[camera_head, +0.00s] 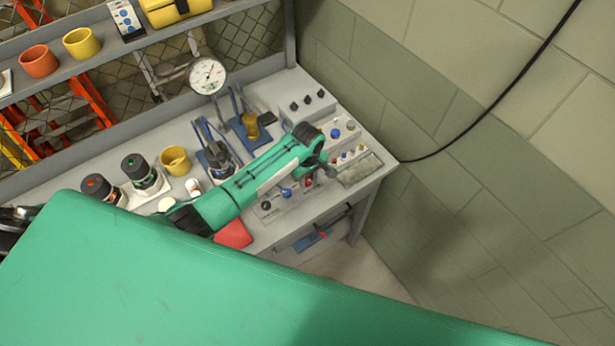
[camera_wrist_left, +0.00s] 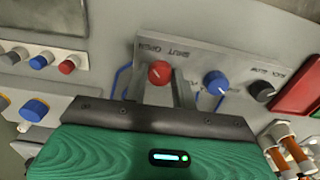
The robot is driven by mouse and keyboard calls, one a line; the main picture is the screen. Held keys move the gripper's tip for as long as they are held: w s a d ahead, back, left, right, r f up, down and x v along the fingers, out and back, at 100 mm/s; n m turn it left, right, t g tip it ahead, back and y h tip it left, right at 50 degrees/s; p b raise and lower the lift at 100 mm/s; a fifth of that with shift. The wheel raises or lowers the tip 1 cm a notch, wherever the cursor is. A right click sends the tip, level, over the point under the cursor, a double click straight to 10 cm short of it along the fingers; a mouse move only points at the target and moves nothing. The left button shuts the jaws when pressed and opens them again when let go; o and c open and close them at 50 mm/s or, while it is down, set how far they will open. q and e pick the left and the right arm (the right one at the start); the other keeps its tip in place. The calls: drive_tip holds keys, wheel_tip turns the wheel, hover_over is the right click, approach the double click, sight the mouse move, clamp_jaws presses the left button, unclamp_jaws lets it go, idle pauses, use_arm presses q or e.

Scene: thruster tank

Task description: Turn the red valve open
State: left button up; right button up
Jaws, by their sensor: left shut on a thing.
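The red valve (camera_wrist_left: 159,73) is a round red knob on a grey panel (camera_wrist_left: 200,62), with the words SHUT and OPEN beside it, seen inverted in the left wrist view. My left gripper (camera_wrist_left: 160,80) has a finger on each side of the knob and is shut on it. In the head view my green left arm reaches across the bench, and the left gripper (camera_head: 309,176) is down at the panel, largely hidden by its own wrist. A small part of the red valve (camera_head: 308,182) shows there. My right gripper is not in view.
A blue knob (camera_wrist_left: 215,82) and a black knob (camera_wrist_left: 262,90) sit beside the red valve on the same panel. A dial gauge (camera_head: 207,76), a yellow mug (camera_head: 175,161) and two dark jars stand on the bench. A block wall (camera_head: 480,190) bounds the right side.

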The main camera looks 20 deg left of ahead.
sight(307, 179)
use_arm(q)
drive_tip(key=o, duration=0.9)
drive_tip(key=shift+w+r, duration=0.1)
drive_tip(key=shift+o, duration=0.4)
wheel_tip(307, 179, up, 14)
drive_tip(key=b, duration=0.4)
drive_tip(key=shift+f, duration=0.2)
